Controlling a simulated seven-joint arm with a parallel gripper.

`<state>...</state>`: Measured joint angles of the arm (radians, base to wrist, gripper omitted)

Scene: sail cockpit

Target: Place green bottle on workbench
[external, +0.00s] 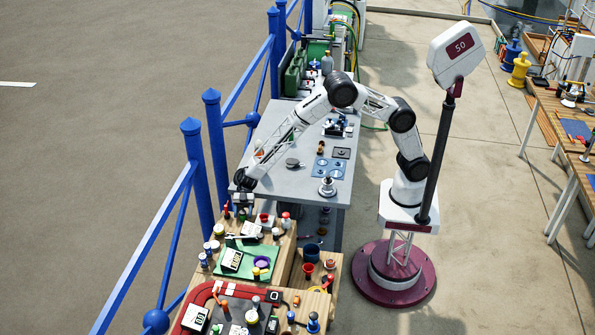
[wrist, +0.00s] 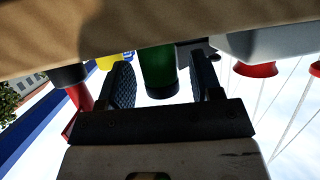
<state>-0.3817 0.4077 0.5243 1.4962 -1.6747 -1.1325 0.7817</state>
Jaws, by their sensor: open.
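A green bottle (wrist: 159,72) with a dark end stands between the two fingers of my gripper (wrist: 160,85) in the wrist view. The fingers are open, with a visible gap on each side of it. In the external view my gripper (external: 243,203) points down at the far left corner of the cluttered wooden bench; the bottle is too small there to tell apart clearly. Behind it is a grey-topped bench (external: 283,178), largely bare at its near end. I cannot tell which bench is the workbench.
A red-handled item (wrist: 80,97), a yellow item (wrist: 108,62) and a red item (wrist: 255,70) flank the bottle. The wooden bench holds a green mat (external: 243,271) and several small jars. A blue railing (external: 203,160) runs along the left. A metal fitting (external: 327,187) stands on the grey bench.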

